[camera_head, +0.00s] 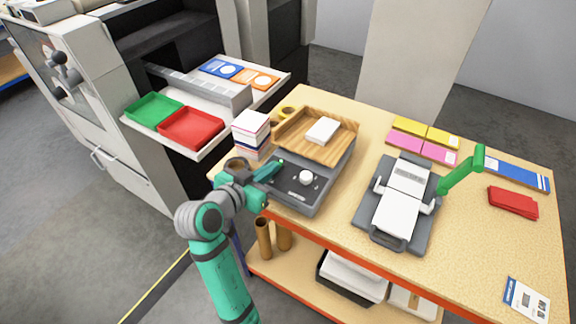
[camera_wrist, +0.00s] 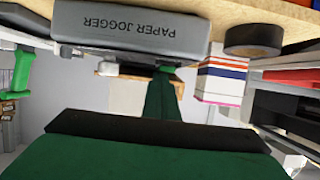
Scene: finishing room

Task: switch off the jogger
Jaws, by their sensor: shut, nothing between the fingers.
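The jogger (camera_head: 321,200) is a grey machine on the table with a tilted wooden tray (camera_head: 287,140) on top, holding a white paper stack. Its dark front panel carries a white knob (camera_head: 306,177) and small, unclear marks. In the wrist view the jogger (camera_wrist: 85,28) appears upside down, with "PAPER JOGGER" on its front. My gripper (camera_head: 278,165) is shut and empty, its tip over the panel's left part, left of the knob. It also shows in the wrist view (camera_wrist: 165,72), pointing toward the jogger. I cannot tell whether it touches. The switch is not clearly visible.
A brown roll (camera_wrist: 254,38) sits beside the jogger. Right of it is a grey press with a green lever (camera_head: 462,172).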

